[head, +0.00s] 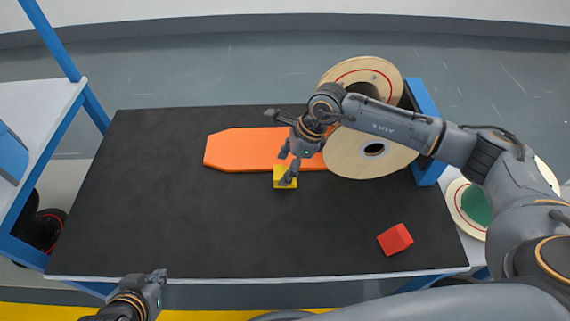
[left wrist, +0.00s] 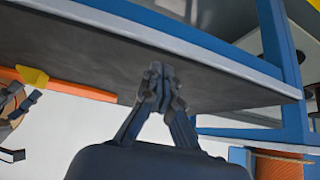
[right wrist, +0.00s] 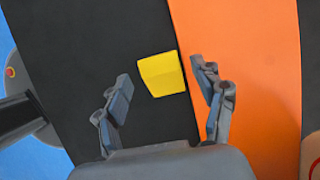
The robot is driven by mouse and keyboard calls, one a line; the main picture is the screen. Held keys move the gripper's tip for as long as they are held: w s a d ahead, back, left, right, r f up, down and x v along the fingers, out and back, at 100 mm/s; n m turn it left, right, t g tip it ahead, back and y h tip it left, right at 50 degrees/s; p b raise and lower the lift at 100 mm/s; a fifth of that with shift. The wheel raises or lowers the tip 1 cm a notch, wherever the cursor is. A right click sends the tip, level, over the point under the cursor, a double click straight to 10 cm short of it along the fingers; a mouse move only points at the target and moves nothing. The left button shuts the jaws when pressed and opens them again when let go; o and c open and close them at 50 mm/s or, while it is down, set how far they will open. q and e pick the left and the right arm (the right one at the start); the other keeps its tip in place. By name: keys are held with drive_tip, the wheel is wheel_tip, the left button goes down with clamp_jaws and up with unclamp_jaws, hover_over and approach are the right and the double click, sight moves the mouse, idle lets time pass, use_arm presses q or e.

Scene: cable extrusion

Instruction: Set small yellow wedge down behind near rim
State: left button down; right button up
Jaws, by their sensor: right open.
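The small yellow wedge (head: 278,184) sits on the black table top (head: 150,200), just in front of the orange board (head: 235,150). My right gripper (head: 287,180) is over the wedge and partly hides it in the head view. In the right wrist view the wedge (right wrist: 162,75) shows between the spread fingertips of my open right gripper (right wrist: 165,85), with no visible grip on it. A large wooden reel stands at the back right; its near rim (head: 345,160) is the closer disc. My left gripper (left wrist: 160,85) is empty by the table's front edge, its fingertips together.
A red block (head: 395,240) lies at the table's front right. A blue frame (head: 425,110) stands beside the reel, whose far disc (head: 350,70) is behind. The left half of the table is clear. A blue and white rack (head: 45,100) stands at the left.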

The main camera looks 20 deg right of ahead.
drive_tip(key=shift+r+p, duration=0.7)
drive_tip(key=shift+r, duration=0.1)
drive_tip(key=v, duration=0.2)
drive_tip(key=shift+d+r, duration=0.2)
drive_tip(key=shift+r, duration=0.1)
use_arm(q)
drive_tip(key=s+a+g+y+p, duration=0.1)
drive_tip(key=s+a+g, duration=0.1)
drive_tip(key=s, duration=0.4)
drive_tip(key=shift+s+g+p, duration=0.4)
drive_tip(key=shift+g, duration=0.5)
use_arm(e)
drive_tip(key=v, duration=0.9)
